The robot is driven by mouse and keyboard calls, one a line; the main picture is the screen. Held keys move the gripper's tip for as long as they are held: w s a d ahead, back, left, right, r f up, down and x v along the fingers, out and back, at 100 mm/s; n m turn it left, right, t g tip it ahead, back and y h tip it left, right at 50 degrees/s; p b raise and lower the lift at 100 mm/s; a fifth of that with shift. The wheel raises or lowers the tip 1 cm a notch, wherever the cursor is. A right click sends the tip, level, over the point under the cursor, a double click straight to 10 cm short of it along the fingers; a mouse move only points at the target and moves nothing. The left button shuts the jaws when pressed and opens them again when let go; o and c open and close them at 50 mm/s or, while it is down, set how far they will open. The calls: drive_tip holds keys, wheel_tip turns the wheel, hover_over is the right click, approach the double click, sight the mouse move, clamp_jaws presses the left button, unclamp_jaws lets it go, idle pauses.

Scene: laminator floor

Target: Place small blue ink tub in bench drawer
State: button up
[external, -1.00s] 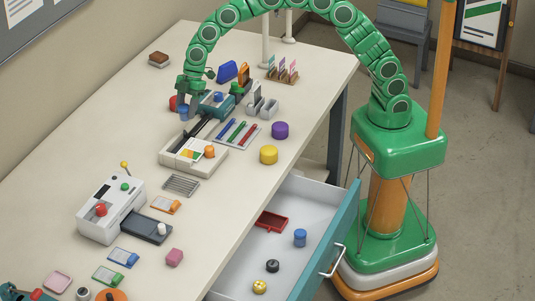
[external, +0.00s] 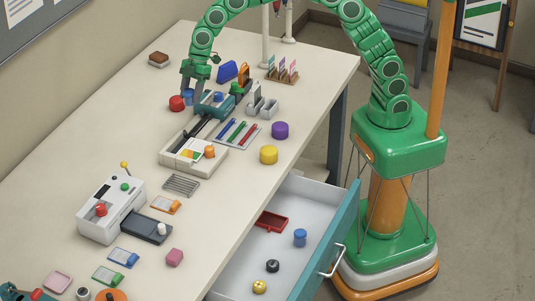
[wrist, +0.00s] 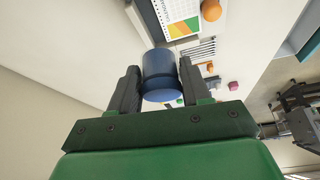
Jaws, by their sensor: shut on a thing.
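The small blue ink tub (wrist: 160,75) is clasped between the two fingers of my gripper (wrist: 155,88) in the wrist view. In the external view my gripper (external: 188,88) is at the far part of the bench, holding the blue tub (external: 188,98) a little above the top, beside a red tub (external: 177,103). The bench drawer (external: 225,287) is pulled open at the front right. Inside it are another blue tub (external: 300,237), a red tray (external: 271,222), a black round item (external: 272,266) and a yellow round item (external: 259,287).

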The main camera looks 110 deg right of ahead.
drive_tip(key=shift+s+a+n, duration=0.3)
drive_tip(key=shift+s+a, duration=0.15)
drive_tip(key=shift+a, duration=0.2)
drive_tip(key=s+a+n+g+y, duration=0.1)
drive_tip(key=s+a+n+g, duration=0.3)
drive_tip(key=s+a+n, duration=0.85)
drive_tip(key=s+a+n+g, duration=0.3)
drive_tip(key=s+a+n, duration=0.55)
drive_tip(key=s, duration=0.65)
drive_tip(key=s+a+n+g+h, duration=0.1)
drive_tip(key=s+a+n+h, duration=0.1)
drive_tip(key=s+n, duration=0.4)
drive_tip(key=s+a+n+g+h, duration=0.1)
drive_tip(key=s+a+n+h, duration=0.25)
drive_tip(key=s, duration=0.55)
hover_over(316, 219)
drive_tip(key=w, duration=0.1)
drive_tip(key=shift+y, duration=0.25)
wheel_tip(316, 219, down, 31)
drive_tip(key=shift+w+a+f, duration=0.3)
drive_tip(key=shift+w+f, duration=0.3)
drive_tip(key=shift+f, duration=1.65)
